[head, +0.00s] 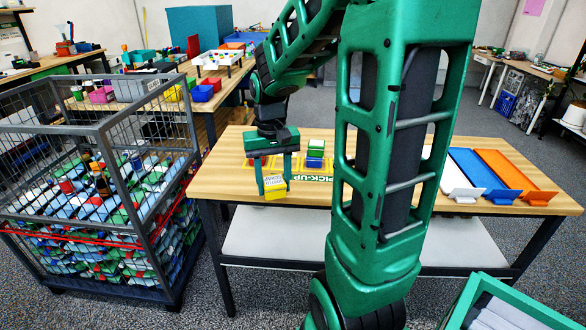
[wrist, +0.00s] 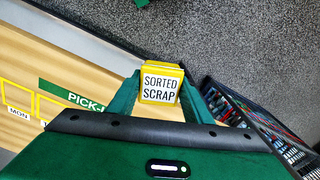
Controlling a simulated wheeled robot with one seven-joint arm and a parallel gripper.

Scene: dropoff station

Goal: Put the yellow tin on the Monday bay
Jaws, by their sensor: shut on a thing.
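The yellow tin (head: 275,188) has a white label reading "SORTED SCRAP". It also shows in the wrist view (wrist: 161,84), at the fingertips. My gripper (head: 273,184) is shut on it, one green finger on either side, near the table's front edge left of the pick-up sign. I cannot tell whether the tin clears the tabletop. The Monday bay (wrist: 18,112), marked "MON", is a yellow-outlined box at the left edge of the wrist view, apart from the tin.
A small stack of blue, green and white things (head: 315,152) stands on the wooden table (head: 225,186) right of my gripper. Blue (head: 480,170) and orange (head: 515,172) lanes lie at the table's right.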

